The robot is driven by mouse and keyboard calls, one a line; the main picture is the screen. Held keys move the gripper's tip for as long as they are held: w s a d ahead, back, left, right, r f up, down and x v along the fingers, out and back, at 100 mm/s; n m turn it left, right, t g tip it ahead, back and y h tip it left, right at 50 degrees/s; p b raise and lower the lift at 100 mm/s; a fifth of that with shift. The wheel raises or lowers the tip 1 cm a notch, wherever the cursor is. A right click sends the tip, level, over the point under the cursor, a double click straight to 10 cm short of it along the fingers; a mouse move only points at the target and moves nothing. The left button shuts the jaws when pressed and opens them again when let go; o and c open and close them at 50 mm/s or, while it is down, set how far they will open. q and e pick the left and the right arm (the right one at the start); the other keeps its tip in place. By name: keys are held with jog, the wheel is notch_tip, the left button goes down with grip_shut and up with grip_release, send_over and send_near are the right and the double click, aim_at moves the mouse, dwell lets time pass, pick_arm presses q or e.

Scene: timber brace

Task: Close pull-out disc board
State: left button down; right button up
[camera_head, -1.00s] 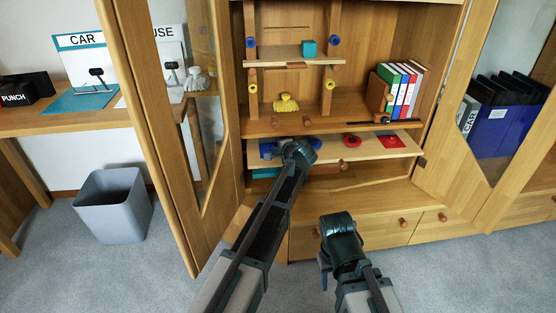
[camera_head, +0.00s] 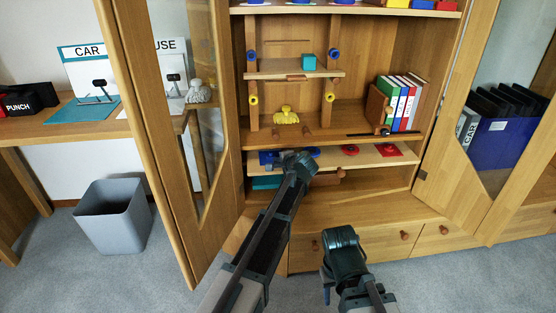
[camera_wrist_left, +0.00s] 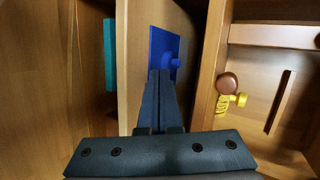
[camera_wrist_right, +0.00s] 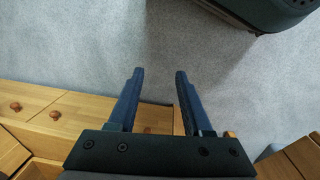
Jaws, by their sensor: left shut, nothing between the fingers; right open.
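The pull-out disc board (camera_head: 372,161) is a pale wooden board that sticks out from under the cabinet's middle shelf. It carries red discs (camera_head: 350,150) at the right and blue pieces (camera_head: 270,158) at the left. My left gripper (camera_head: 300,158) is shut and empty at the board's left part and hides some of it. In the left wrist view, its closed fingertips (camera_wrist_left: 162,72) overlap a blue plate (camera_wrist_left: 164,50) with a knob; contact cannot be told. My right gripper (camera_wrist_right: 159,72) is open and empty, low in front of the drawers.
Glass cabinet doors (camera_head: 170,130) stand open on both sides. Drawers with round knobs (camera_head: 404,236) lie below. The shelf above holds binders (camera_head: 405,102) and a yellow figure (camera_head: 286,117). A grey bin (camera_head: 112,217) stands on the floor at the left.

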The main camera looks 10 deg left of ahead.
jog(key=r+p, duration=0.2)
jog(key=d+r+p, duration=0.1)
jog(key=r+p, duration=0.1)
jog(key=shift+s+r, duration=0.15)
jog(key=shift+r, duration=0.15)
pick_arm(q)
jog(key=p+v, duration=0.1)
jog(key=v, duration=1)
jog(key=shift+s+d+f, duration=0.2)
jog(key=shift+s+d, duration=0.1)
jog(key=shift+d, duration=0.05)
pick_arm(e)
jog(key=shift+r, duration=0.2)
jog(key=shift+c, duration=0.3)
